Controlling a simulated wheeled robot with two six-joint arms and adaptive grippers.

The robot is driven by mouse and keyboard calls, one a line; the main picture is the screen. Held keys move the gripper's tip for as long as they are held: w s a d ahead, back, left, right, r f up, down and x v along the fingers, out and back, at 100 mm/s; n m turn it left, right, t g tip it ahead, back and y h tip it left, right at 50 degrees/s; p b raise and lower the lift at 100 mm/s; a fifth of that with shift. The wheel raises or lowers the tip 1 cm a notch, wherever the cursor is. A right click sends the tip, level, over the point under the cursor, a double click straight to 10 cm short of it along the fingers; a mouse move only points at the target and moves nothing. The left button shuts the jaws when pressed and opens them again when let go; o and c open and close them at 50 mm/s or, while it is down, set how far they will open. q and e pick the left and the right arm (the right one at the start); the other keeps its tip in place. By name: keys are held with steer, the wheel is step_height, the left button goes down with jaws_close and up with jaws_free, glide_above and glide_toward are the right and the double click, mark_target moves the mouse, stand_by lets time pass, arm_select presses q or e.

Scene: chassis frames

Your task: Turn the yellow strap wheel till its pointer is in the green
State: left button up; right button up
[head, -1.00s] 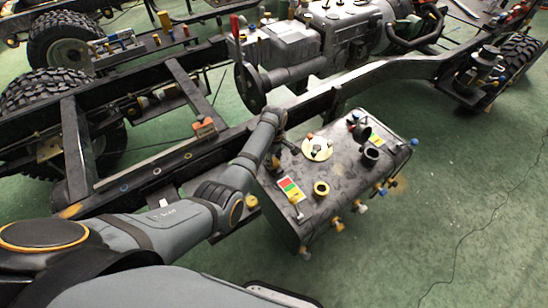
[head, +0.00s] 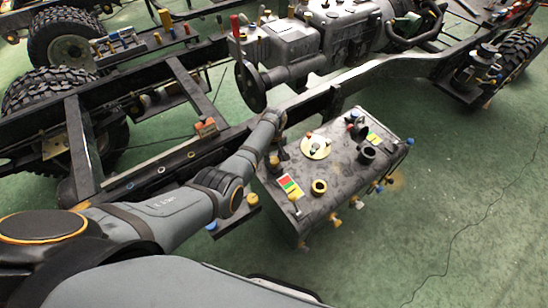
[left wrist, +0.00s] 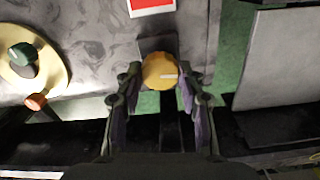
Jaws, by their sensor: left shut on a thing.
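The yellow strap wheel (left wrist: 157,66) is a small round knob with a white pointer mark, seen in the left wrist view. The mark runs from near its middle toward the right of that view. My left gripper (left wrist: 160,88) is shut on the wheel, one finger on each side. My right gripper is out of view.
A pale round plate (head: 316,147) with coloured knobs sits on the box beside my gripper. A brass ring (head: 319,187) and a dark cup (head: 367,154) stand farther right. The dark chassis rail (head: 165,170) runs close behind my arm. Green floor is clear at right.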

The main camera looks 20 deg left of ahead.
mark_target(274, 160)
arm_select(q)
steer(key=o, duration=1.2)
steer(key=shift+c, duration=0.2)
step_height(274, 160, up, 12)
